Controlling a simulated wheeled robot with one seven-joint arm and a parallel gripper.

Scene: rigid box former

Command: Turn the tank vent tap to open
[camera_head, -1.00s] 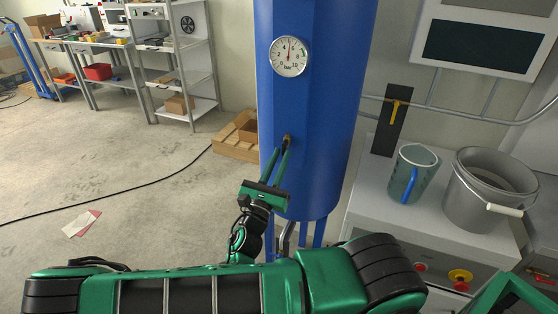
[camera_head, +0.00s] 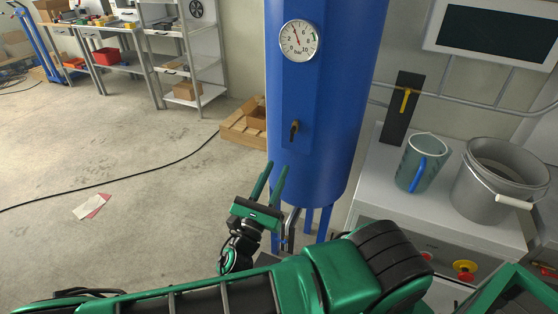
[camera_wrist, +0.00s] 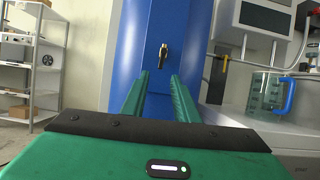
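The blue tank (camera_head: 325,165) stands upright in the middle of the head view. Its small dark and brass vent tap (camera_head: 294,130) sits on the front panel below the gauge, with its handle roughly upright. The tap also shows in the wrist view (camera_wrist: 163,56), ahead of and above the gap between my fingers. My gripper (camera_head: 276,167) is open and empty, below and apart from the tap. The round pressure gauge (camera_head: 299,41) has its needle pointing up and a little left, near 4.
A yellow-handled lever (camera_head: 405,101) on a black plate is right of the tank. A blue-handled jug (camera_head: 421,165) and a grey bucket (camera_head: 497,187) stand on the white cabinet (camera_head: 375,185). The floor at left is mostly clear.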

